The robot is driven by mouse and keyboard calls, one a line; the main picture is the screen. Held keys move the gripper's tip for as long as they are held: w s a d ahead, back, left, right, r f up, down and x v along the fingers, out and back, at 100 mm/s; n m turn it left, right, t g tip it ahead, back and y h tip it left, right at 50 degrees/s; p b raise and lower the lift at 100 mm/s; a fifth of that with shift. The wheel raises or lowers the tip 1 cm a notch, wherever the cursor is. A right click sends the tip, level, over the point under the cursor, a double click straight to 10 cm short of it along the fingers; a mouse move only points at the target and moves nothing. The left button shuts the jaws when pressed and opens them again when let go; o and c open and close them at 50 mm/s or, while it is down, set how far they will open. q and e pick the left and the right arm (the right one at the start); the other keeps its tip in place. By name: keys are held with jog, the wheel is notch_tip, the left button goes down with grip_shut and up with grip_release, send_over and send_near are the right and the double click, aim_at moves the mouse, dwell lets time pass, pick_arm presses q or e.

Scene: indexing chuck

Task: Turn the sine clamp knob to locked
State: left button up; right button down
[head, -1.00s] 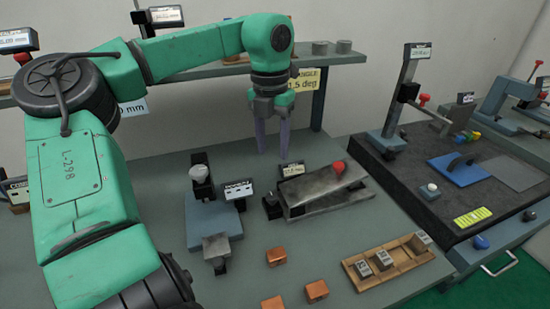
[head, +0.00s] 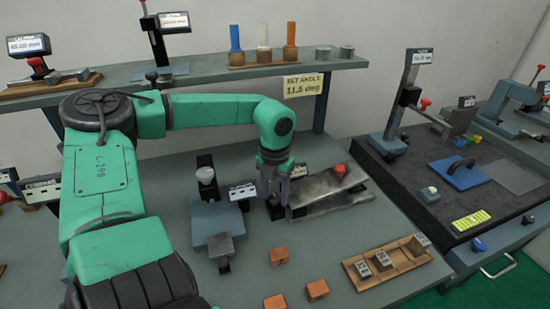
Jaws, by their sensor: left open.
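The sine clamp is a grey metal plate device (head: 335,193) on the bench, tilted, with a red ball knob (head: 340,170) at its upper right. A small dark part at its left end, seen earlier, is now mostly hidden behind my gripper. My left gripper (head: 274,191) points down at the left end of the plate, with its fingers apart and nothing seen between them. I cannot tell whether the fingers touch anything. The red knob is to the right of the gripper, apart from it. My right gripper is not in view.
A blue-based fixture (head: 217,218) with a small display stands just left of the gripper. Copper-coloured cubes (head: 317,290) and a wooden tray (head: 360,285) of marked blocks lie in front. A shelf (head: 210,78) runs behind, with a yellow "11.5 deg" sign (head: 303,85).

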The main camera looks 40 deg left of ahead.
pick_arm(q)
grip_shut()
